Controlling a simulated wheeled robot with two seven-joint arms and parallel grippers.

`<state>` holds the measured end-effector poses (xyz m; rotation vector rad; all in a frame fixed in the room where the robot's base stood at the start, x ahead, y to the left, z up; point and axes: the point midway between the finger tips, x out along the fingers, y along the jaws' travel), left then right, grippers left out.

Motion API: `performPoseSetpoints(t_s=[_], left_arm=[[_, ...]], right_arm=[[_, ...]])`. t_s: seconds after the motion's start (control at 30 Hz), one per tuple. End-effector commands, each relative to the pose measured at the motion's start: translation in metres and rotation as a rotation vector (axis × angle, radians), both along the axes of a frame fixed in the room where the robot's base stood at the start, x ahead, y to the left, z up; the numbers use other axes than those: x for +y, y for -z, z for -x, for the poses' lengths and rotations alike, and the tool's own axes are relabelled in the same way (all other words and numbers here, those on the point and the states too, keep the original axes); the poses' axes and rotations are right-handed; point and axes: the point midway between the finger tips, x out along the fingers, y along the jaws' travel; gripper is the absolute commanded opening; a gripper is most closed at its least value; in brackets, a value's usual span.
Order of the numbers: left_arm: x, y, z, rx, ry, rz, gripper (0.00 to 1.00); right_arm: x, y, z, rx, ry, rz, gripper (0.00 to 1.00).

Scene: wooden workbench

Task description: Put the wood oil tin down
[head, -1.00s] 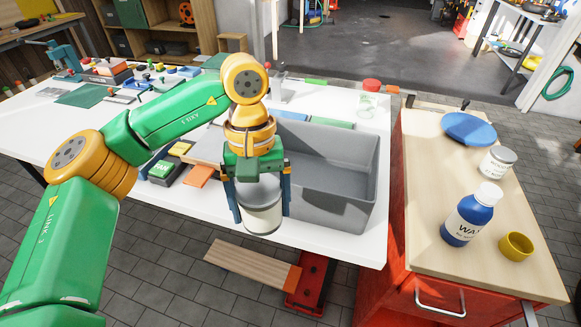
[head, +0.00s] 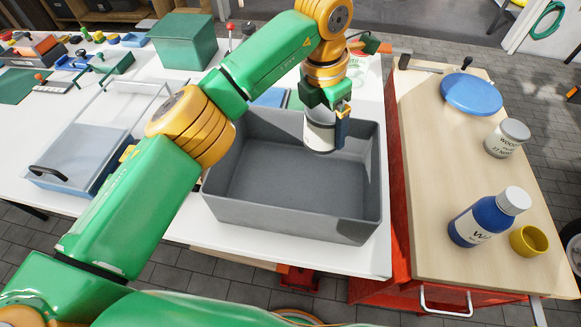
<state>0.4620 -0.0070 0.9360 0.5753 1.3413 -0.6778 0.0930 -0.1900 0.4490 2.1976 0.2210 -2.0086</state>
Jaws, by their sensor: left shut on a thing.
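My left gripper (head: 326,128) is shut on the wood oil tin (head: 319,136), a grey-white tin whose label I cannot read. The tin hangs roughly upright over the back right part of a large grey bin (head: 292,220). I cannot tell how far its base is above the bin floor. The gripper and wrist hide its upper part. My right gripper is not in view.
The bin stands on a white table. A wooden-topped red cabinet (head: 432,255) at right holds a blue disc (head: 471,94), another tin (head: 507,139), a blue bottle (head: 487,218) and a yellow cup (head: 528,241). A blue-grey tray (head: 75,160) and green box (head: 182,42) are at left.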

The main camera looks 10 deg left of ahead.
Motion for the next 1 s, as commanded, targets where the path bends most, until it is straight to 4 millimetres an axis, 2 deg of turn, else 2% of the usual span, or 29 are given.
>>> performPoseSetpoints(t_s=[0.07, 0.27, 0.4, 0.6, 0.73, 1.0], left_arm=[[0.017, 0.010, 0.003, -0.001, -0.002, 0.000, 0.08], [0.084, 0.034, 0.016, 0.004, -0.008, -0.003, 0.08], [0.111, 0.068, 0.022, 0.006, -0.005, -0.003, 0.08], [0.133, 0.096, 0.026, 0.004, -0.002, -0.003, 0.08], [0.131, 0.119, 0.026, 0.003, 0.001, -0.002, 0.08], [0.131, 0.125, 0.025, -0.001, 0.002, -0.002, 0.08]], right_arm=[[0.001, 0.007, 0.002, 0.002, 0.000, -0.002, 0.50], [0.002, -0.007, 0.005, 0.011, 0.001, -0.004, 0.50], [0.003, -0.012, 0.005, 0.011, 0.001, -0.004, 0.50], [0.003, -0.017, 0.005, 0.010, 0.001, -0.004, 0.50], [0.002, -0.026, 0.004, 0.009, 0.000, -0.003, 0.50], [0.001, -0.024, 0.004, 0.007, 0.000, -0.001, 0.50]])
